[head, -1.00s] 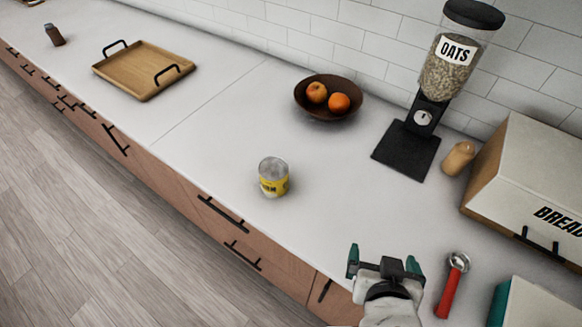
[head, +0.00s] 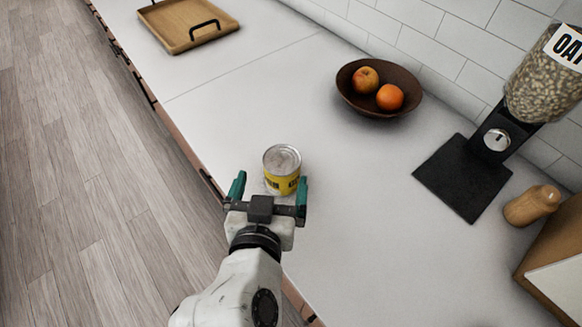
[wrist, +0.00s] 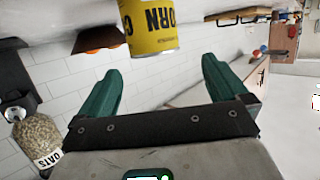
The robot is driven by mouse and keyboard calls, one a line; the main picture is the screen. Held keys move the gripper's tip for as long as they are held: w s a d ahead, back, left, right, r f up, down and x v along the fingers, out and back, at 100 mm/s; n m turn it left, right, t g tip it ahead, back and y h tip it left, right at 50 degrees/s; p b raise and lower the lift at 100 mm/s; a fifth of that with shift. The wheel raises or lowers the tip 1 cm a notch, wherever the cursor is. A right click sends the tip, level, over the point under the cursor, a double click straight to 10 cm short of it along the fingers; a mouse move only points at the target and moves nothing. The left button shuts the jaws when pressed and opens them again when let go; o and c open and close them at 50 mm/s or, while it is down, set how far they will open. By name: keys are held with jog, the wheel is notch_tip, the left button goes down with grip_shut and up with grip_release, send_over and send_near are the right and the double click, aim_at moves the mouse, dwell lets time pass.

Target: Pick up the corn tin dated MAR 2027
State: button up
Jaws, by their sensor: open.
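A yellow-labelled tin (head: 282,170) with a silver lid stands upright on the white counter in the head view. In the wrist view the tin (wrist: 152,30) appears at the top, upside down, with the letters "ORN" on its label. No date on it can be read in either view. My gripper (head: 270,186) is open, its two teal fingers at the near side of the tin and overlapping its lower edge in the head view. In the wrist view the tin is beyond the fingertips (wrist: 162,70), with nothing held between them.
A brown bowl with fruit (head: 347,92) stands behind and right of the tin. The oats dispenser (head: 455,185) and a wooden shaker (head: 532,205) are farther right. A wooden tray (head: 180,35) lies at the back left. The counter around the tin is clear.

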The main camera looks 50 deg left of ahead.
aim_at(283, 152)
jog(key=p+x, duration=0.1)
jog(key=x, duration=0.9)
jog(key=shift+w+d+f+p, duration=0.15)
jog(key=shift+w+d+p, duration=0.05)
jog(key=shift+d+p, duration=0.15)
jog(key=shift+c, duration=0.3)
jog(key=c, duration=1)
jog(key=shift+c, duration=0.7)
